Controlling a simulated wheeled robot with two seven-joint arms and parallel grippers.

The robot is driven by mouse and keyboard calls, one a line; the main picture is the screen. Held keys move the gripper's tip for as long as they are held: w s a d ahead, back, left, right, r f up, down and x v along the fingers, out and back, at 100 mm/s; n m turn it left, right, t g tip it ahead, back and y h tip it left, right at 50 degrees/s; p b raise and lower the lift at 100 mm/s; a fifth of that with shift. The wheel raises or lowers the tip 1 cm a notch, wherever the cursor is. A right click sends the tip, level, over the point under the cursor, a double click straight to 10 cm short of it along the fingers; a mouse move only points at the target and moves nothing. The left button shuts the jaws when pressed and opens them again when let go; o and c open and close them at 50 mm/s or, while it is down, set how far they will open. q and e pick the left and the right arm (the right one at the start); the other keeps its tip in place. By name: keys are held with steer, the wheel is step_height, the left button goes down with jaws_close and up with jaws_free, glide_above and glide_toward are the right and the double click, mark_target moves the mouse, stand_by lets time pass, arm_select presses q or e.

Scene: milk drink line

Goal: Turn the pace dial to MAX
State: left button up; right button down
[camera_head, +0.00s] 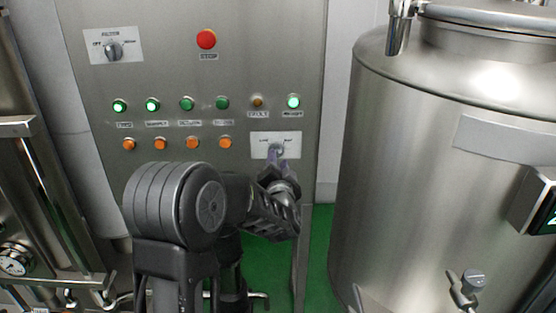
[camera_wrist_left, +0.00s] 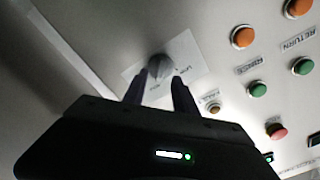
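The pace dial (camera_head: 278,149) is a small grey knob on a white plate (camera_head: 262,138), low on the right of the steel control panel. Small print stands on both sides of the knob; it is too blurred to read surely. My left gripper (camera_head: 277,157) is right at the dial and hides its lower part. In the left wrist view the dial (camera_wrist_left: 160,66) shows between and just beyond the tips of the two dark fingers (camera_wrist_left: 160,78), which are apart. I cannot tell whether they touch it or where its pointer stands. My right gripper is not in view.
The panel (camera_head: 240,75) also bears a red stop button (camera_head: 206,39), another rotary switch (camera_head: 113,50) and rows of green and orange buttons close left of the dial. A large steel tank (camera_head: 430,170) stands at the right. Green floor (camera_head: 318,255) shows between.

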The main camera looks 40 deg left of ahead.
arm_select(q)
steer(key=v, duration=0.5)
steer(key=shift+b, duration=0.35)
steer(key=s+d+f+n+g+h, duration=0.15)
steer(key=d+f+h, duration=0.35)
steer(key=d+f, duration=0.6)
steer(key=s+d+f+n+g+h, duration=0.1)
steer(key=d+f+n+g+h, duration=0.3)
steer(key=d+f, duration=0.75)
steer(key=s+d+f+g+h, duration=0.2)
steer(key=s+d+f, duration=0.2)
steer(key=s+f, duration=0.3)
steer(key=s+d+f+m+g+h, duration=0.1)
steer(key=s+d+f+g+h, duration=0.1)
steer(key=s+d+f, duration=0.3)
steer(key=s+d+f+m+g+h, duration=0.1)
steer(key=s+d+f+g, duration=0.3)
steer(key=s+f, duration=0.6)
steer(key=s+d+h, duration=0.1)
steer(key=s, duration=0.5)
steer(key=shift+s+f, duration=0.2)
steer(key=shift+a, duration=0.1)
